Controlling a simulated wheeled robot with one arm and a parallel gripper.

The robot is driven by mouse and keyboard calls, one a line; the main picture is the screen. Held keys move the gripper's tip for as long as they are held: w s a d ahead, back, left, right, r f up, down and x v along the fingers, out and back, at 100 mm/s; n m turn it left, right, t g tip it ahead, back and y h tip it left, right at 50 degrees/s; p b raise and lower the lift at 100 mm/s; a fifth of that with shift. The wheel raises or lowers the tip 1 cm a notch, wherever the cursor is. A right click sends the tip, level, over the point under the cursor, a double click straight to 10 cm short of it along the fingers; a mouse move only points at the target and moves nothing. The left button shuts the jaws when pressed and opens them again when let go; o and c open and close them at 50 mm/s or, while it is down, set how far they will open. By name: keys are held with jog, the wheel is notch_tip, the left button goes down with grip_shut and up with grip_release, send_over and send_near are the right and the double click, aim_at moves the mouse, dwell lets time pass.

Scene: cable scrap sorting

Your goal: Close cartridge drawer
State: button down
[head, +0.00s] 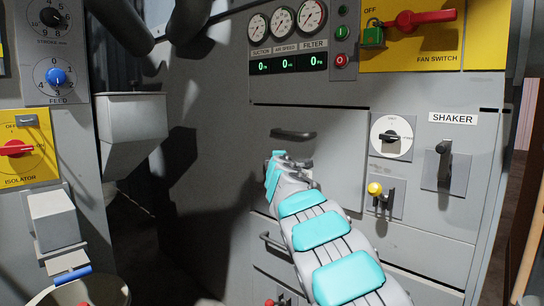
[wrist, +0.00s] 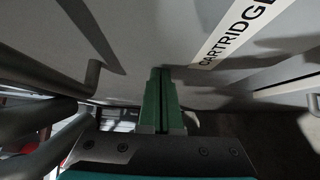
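A grey front with a white CARTRIDGE label (wrist: 240,35) fills the upper part of the wrist view. My gripper (wrist: 160,73) points at this front, its two green fingers side by side with nothing visible between them. The fingertips are at or very near the surface; I cannot tell if they touch. In the head view my teal-padded arm reaches to the cabinet and hides most of the gripper and the label. A grey panel with a dark handle (head: 293,133) is behind the arm's end. I cannot tell how far the drawer stands out.
A lower bar handle (head: 272,240) is left of my arm. Right of it are a yellow-knobbed lever (head: 375,189), a round dial (head: 391,137) and the shaker switch (head: 444,160). Gauges (head: 285,20) and the fan switch (head: 420,19) are above. A bucket (head: 95,290) is at lower left.

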jog(key=shift+w+d+f, duration=0.1)
jog(key=shift+w+d, duration=0.05)
jog(key=shift+d, duration=0.1)
dwell(0.3)
